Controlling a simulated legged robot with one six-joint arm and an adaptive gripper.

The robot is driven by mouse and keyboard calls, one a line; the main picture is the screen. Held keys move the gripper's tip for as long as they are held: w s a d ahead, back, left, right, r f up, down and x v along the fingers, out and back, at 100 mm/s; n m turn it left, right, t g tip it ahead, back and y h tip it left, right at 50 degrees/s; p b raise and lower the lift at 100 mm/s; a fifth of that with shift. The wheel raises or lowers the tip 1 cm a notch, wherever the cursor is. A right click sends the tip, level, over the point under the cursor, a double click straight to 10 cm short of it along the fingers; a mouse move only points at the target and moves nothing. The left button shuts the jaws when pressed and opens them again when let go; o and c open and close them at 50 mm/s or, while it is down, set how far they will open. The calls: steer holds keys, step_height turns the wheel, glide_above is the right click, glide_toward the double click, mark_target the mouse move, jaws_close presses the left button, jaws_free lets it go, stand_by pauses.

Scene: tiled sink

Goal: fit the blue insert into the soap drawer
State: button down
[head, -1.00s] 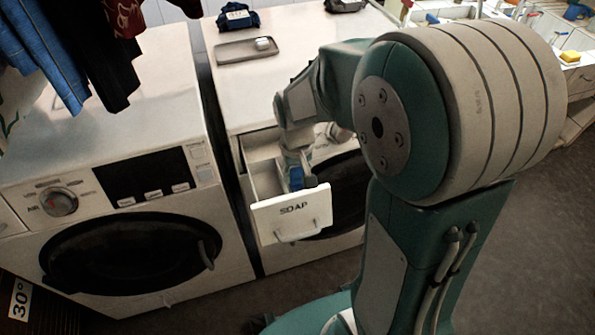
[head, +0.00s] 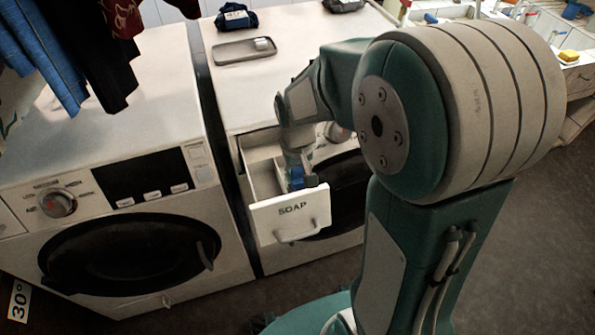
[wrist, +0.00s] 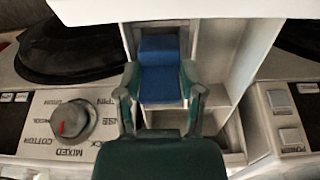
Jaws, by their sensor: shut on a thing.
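The white soap drawer (head: 262,212) is pulled out of the right machine, its front marked SOAP. In the wrist view its front wall (wrist: 190,11) runs along the top and a divider splits the inside. My gripper (wrist: 160,84) is shut on the blue insert (wrist: 162,72), one finger on each side. The insert is over or in the left compartment in that view; I cannot tell how deep it sits. In the head view my gripper (head: 299,178) and the insert (head: 296,184) are just behind the drawer front, partly hidden.
The wider right compartment (wrist: 222,70) in the wrist view looks empty. A second washing machine (head: 130,215) stands at left. A grey tray (head: 230,54) with a small white item and a dark blue bundle (head: 236,17) lie on the right machine's top. Clothes (head: 75,45) hang upper left.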

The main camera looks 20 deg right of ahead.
mark_target(297, 167)
steer(key=shift+f, duration=0.75)
steer(key=shift+c, duration=0.7)
jaws_free()
step_height(297, 167, up, 12)
steer(key=shift+a+f, duration=0.1)
stand_by(0.5)
steer(key=s+r+t, duration=0.2)
steer(key=s, duration=0.5)
steer(key=s+r+t, duration=0.3)
steer(key=s, duration=0.4)
steer(key=shift+r+t, duration=0.3)
